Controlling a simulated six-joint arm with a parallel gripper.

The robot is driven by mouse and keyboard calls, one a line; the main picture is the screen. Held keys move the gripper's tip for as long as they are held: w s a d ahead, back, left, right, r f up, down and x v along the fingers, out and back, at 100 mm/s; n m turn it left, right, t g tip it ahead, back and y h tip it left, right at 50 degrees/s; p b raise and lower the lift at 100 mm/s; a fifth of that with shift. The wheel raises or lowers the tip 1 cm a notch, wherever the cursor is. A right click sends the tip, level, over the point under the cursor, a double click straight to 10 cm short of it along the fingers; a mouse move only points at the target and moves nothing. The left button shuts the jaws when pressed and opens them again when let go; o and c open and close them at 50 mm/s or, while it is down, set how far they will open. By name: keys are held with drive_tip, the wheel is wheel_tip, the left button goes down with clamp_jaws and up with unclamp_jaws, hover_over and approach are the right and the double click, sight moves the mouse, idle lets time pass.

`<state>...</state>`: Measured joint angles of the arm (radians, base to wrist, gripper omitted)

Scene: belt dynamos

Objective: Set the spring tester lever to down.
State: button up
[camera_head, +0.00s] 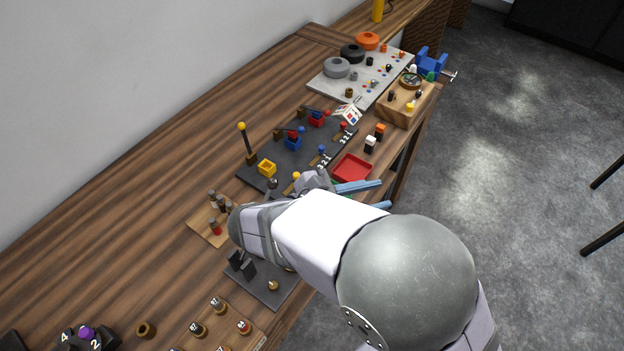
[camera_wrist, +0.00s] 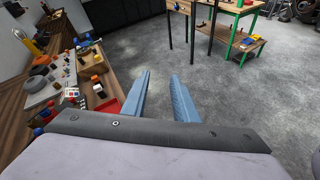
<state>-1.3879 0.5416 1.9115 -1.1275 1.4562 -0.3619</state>
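I cannot tell for sure which part is the spring tester lever. A dark board (camera_head: 258,160) on the bench carries several ball-topped levers. A tall black lever with a yellow ball (camera_head: 248,143) stands nearly upright at its left end. Shorter levers have a blue ball (camera_head: 321,149), a red ball (camera_head: 343,126) and a yellow ball (camera_head: 296,175), with number labels beside them. My gripper (camera_head: 384,194) is open and empty past the front edge of the bench. Its blue fingers are apart in the wrist view (camera_wrist: 162,76). My arm hides part of the board's near end.
A red tray (camera_head: 351,167) lies close to my gripper. A smaller dark plate (camera_head: 265,290) with black blocks and a brass knob sits partly under my arm. A light board (camera_head: 335,88) with round pots is at the far end. Open floor lies right of the bench.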

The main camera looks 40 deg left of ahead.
drive_tip(key=s+a+r+n+t+y, duration=0.2)
drive_tip(key=s+a+n+t+y, duration=0.2)
drive_tip(key=s+a, duration=0.45)
drive_tip(key=n+t+y+b, duration=0.2)
drive_tip(key=n+y, duration=0.3)
approach(268, 185)
drive_tip(key=w, duration=0.4)
drive_tip(key=shift+a+r, duration=0.25)
drive_tip(key=shift+a, duration=0.15)
drive_tip(key=shift+a+f+g, duration=0.1)
drive_tip(key=shift+f+g, duration=0.2)
drive_tip(key=w+p, duration=0.1)
drive_tip(key=w, duration=0.1)
drive_tip(key=w+p, duration=0.1)
drive_tip(key=w, duration=0.1)
drive_tip(key=w+p, duration=0.1)
drive_tip(key=w, duration=0.1)
drive_tip(key=shift+w+a+r, duration=0.25)
drive_tip(key=shift+w+a, duration=0.05)
drive_tip(key=shift+a, duration=0.1)
drive_tip(key=shift+w+a+f, duration=0.15)
drive_tip(key=shift+w, duration=0.3)
